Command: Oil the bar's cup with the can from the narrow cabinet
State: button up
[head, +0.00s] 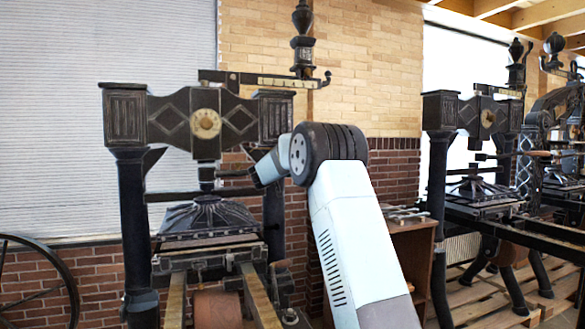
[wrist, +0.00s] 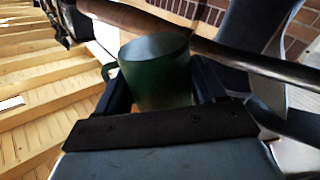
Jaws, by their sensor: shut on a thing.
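A dark green can (wrist: 155,75) is held between the two fingers of my gripper (wrist: 160,88) in the wrist view. A small green handle shows at its left side. A bar with a brown wooden grip (wrist: 135,18) and a dark metal rod (wrist: 265,66) passes just beyond the can. I cannot tell whether the can touches it. I cannot make out an oil cup on the bar. In the head view my arm reaches to the right column of the nearest press (head: 207,125); gripper and can are hidden there.
A brown wooden cabinet (head: 411,262) with tools on top stands right of my arm. More presses (head: 470,150) stand further right on a pallet-like wooden floor (head: 480,300). A large dark wheel (head: 70,290) is at the left edge. A brick wall (head: 395,170) stands behind.

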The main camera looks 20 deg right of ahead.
jog(key=shift+w+r, duration=0.3)
jog(key=shift+w+a+r+n, duration=0.35)
jog(key=shift+w+a+n, duration=0.15)
jog(key=shift+a+n, duration=0.1)
jog(key=shift+w+a+r+n, duration=0.35)
jog(key=shift+w+a+n, duration=0.1)
jog(key=shift+a+n, duration=0.15)
jog(key=shift+w+a+r+n+t, duration=0.15)
jog(key=shift+w+a+r+n, duration=0.2)
jog(key=shift+r+n, duration=0.3)
jog(key=shift+w+a+r+n+t, duration=0.2)
jog(key=shift+a+r+n, duration=0.2)
jog(key=shift+n, duration=0.35)
jog(key=shift+s+a+r, duration=0.1)
jog(key=shift+r, duration=0.15)
jog(key=shift+s, duration=0.15)
